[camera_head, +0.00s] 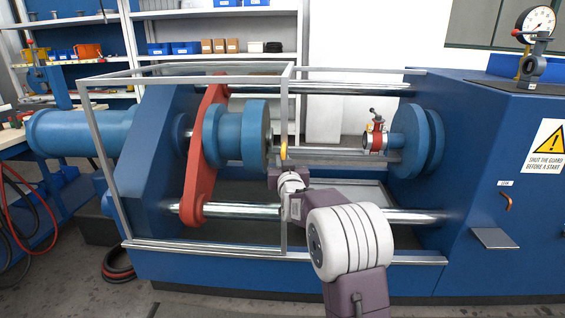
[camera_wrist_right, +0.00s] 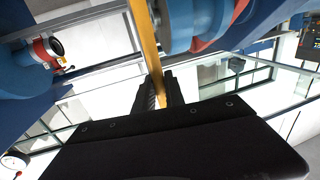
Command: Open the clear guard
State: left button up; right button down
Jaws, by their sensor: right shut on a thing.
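The clear guard (camera_head: 284,105) is a see-through box with a grey metal frame. It stands over the left part of the blue machine, around the red arm and blue discs. A yellow handle (camera_head: 284,150) is on its right upright; in the right wrist view it is a long yellow bar (camera_wrist_right: 149,50). My right gripper (camera_head: 283,166) is at this handle, its arm coming up from the bottom. In the right wrist view its black fingers (camera_wrist_right: 159,92) are shut around the yellow bar. My left gripper does not show.
Right of the guard, a small valve with a red band (camera_head: 376,137) sits before a blue flange (camera_head: 424,140), with open space around it. A blue cabinet (camera_head: 480,180) with a warning sign stands at the right. Shelves (camera_head: 217,15) are behind.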

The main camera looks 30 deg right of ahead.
dwell(0.3)
jog(key=c, duration=1.4)
grip_release()
jog(key=shift+s, duration=0.1)
jog(key=p+v, duration=0.1)
jog(key=v, duration=0.8)
jog(key=shift+p, duration=0.3)
jog(key=shift+a, duration=0.1)
